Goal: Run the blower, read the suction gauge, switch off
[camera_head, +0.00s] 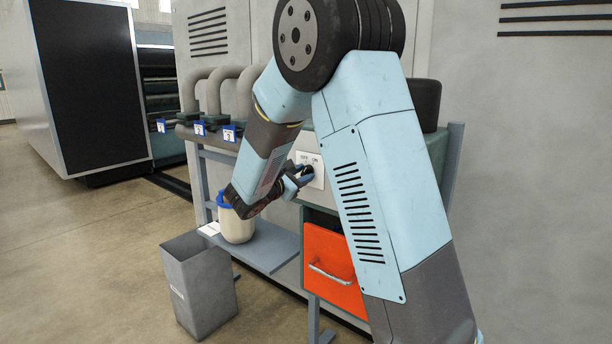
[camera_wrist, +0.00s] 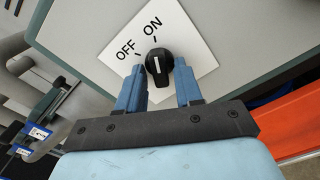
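The black rotary knob (camera_wrist: 159,64) sits on a white plate (camera_wrist: 187,38) marked OFF and ON in the wrist view. Its white line points roughly toward ON. My gripper (camera_wrist: 160,75) has its two blue fingers apart, one on each side of the knob, with slight gaps showing. Whether the fingertips touch it is unclear. In the head view my gripper (camera_head: 296,182) is at the switch plate (camera_head: 317,170) on the grey machine front, partly hidden by my arm. No suction gauge can be made out in either view.
Several grey hoses (camera_head: 226,85) with blue numbered tags stand left of the switch. A cream container with a blue rim (camera_head: 237,226) stands on a low shelf (camera_head: 268,252). A grey bin (camera_head: 199,284) is on the floor. An orange drawer (camera_head: 330,268) is below the switch.

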